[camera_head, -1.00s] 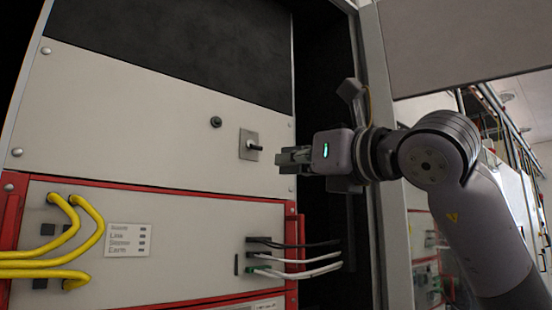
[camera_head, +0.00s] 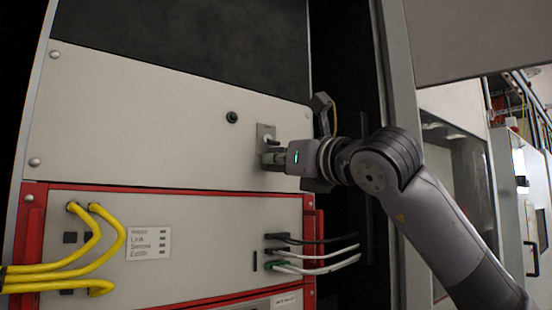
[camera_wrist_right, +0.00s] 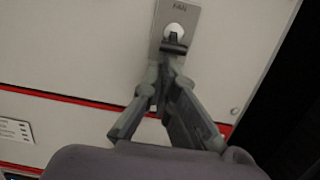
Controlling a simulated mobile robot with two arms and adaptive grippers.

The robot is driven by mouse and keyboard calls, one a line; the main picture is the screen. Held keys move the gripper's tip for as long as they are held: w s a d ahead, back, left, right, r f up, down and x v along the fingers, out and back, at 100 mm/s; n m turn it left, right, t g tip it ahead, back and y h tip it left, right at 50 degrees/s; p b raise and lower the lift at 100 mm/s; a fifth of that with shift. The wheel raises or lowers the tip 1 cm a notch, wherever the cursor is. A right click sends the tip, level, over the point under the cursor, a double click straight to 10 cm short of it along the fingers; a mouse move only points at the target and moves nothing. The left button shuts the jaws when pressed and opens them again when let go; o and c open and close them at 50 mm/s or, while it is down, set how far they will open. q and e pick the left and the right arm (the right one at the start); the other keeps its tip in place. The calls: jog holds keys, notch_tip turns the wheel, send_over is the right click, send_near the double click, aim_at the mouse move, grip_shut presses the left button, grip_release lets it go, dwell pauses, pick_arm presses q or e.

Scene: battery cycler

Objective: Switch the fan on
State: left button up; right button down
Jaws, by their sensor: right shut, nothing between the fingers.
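The fan switch is a small grey plate (camera_head: 263,130) with a short toggle lever, on the pale upper panel. In the right wrist view the plate (camera_wrist_right: 186,14) reads "FAN", and a dark lever (camera_wrist_right: 174,48) sticks out from a round white base. My right gripper (camera_head: 266,160) is shut and empty, its tips at the panel just below the lever. In the right wrist view the closed fingertips (camera_wrist_right: 171,68) lie right under the lever; I cannot tell if they touch it. The gripper hides the lower part of the plate in the head view. My left gripper is not in view.
A dark round knob (camera_head: 232,117) sits left of the switch. Below is a red-framed unit (camera_head: 200,215) with yellow cables (camera_head: 112,242) at left and black and white cables (camera_head: 325,258) at right. A grey cabinet post (camera_head: 398,150) stands to the right.

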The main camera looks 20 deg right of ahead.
jog(key=shift+r, duration=0.1)
jog(key=shift+s+r+g+p, duration=0.15)
jog(key=shift+s+g+p, duration=0.05)
jog(key=shift+g+p, duration=0.25)
